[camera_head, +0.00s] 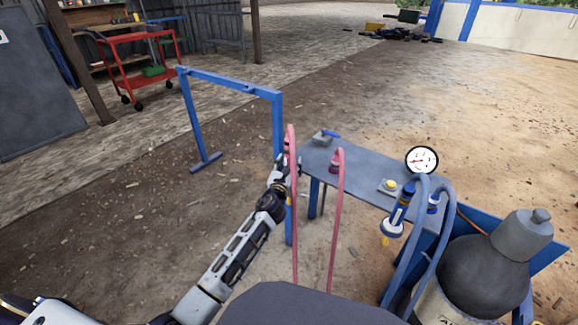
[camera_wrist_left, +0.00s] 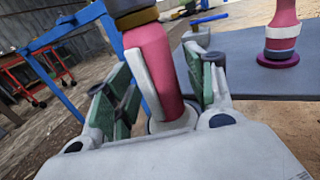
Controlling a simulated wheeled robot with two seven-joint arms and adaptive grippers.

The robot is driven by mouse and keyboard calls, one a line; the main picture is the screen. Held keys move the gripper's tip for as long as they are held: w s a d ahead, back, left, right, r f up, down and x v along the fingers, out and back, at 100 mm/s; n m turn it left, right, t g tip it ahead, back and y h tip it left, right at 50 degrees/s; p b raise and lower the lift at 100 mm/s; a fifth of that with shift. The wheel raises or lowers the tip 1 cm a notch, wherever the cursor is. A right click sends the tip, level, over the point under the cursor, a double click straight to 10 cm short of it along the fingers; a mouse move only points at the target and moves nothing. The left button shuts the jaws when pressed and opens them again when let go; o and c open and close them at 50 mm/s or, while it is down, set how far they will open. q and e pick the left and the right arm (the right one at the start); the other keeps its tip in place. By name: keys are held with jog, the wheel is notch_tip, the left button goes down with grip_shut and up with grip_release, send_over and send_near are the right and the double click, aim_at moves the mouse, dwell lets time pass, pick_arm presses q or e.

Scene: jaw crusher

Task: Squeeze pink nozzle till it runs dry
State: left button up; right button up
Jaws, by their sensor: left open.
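The pink nozzle (camera_head: 291,137) stands upright near the left end of the grey table and also shows large in the left wrist view (camera_wrist_left: 158,62). A pale lever (camera_wrist_left: 140,75) runs along its side. My left gripper (camera_head: 284,166) is at the nozzle. In the left wrist view, the open gripper (camera_wrist_left: 160,68) has its green-padded fingers on either side of the nozzle and lever. A gap shows at the left finger; contact on the right side is unclear. A pink hose (camera_head: 294,235) hangs below. My right gripper is not in view.
The grey table (camera_head: 365,185) carries a second pink fitting (camera_head: 336,157), a blue-handled valve (camera_head: 326,136), a yellow button (camera_head: 389,185) and a gauge (camera_head: 421,160). A blue nozzle (camera_head: 400,210) and dark gas cylinder (camera_head: 490,265) are at right. A blue frame (camera_head: 232,85) stands behind.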

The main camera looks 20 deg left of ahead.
pick_arm(q)
jog(key=shift+c, duration=0.3)
grip_shut()
dwell(2.5)
grip_release()
jog(key=shift+s, duration=0.1)
jog(key=s, duration=1.1)
jog(key=shift+s+d, duration=0.3)
jog(key=shift+s, duration=0.1)
dwell(0.4)
